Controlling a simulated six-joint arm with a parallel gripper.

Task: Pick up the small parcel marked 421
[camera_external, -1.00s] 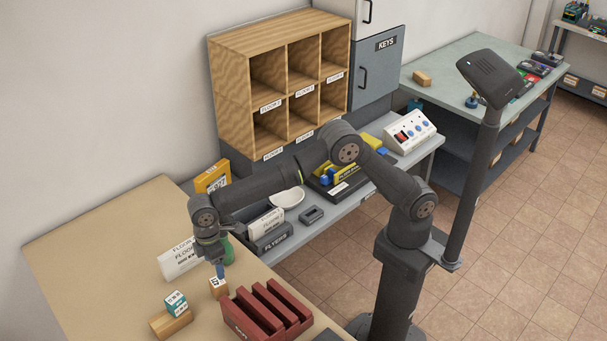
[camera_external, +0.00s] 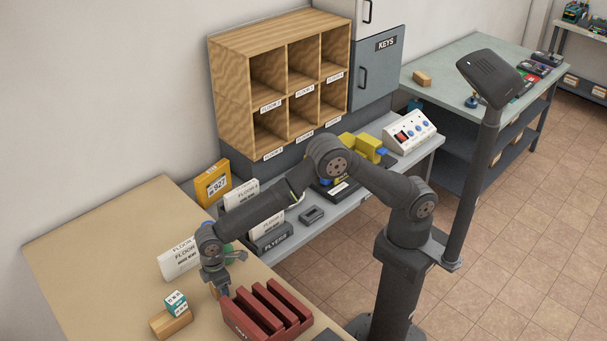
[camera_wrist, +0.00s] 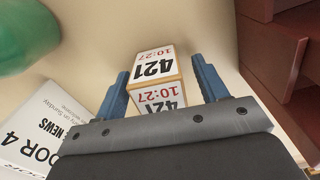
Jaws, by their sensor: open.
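The small parcel marked 421 (camera_wrist: 155,72) stands on the tan table in the wrist view, with white labels reading 421 and 10:27 on its top and side. My gripper (camera_wrist: 165,85) is open, with one blue finger to the left of the parcel and one to the right. The parcel lies between or just beyond the fingertips, and I cannot tell how deep it sits. In the external view my gripper (camera_external: 222,290) points down and hides most of the parcel, beside the red rack.
The red slotted rack (camera_external: 265,312) stands close to the right of my gripper. A white floor-labelled packet (camera_external: 179,259) and a green round object (camera_wrist: 25,35) are near.

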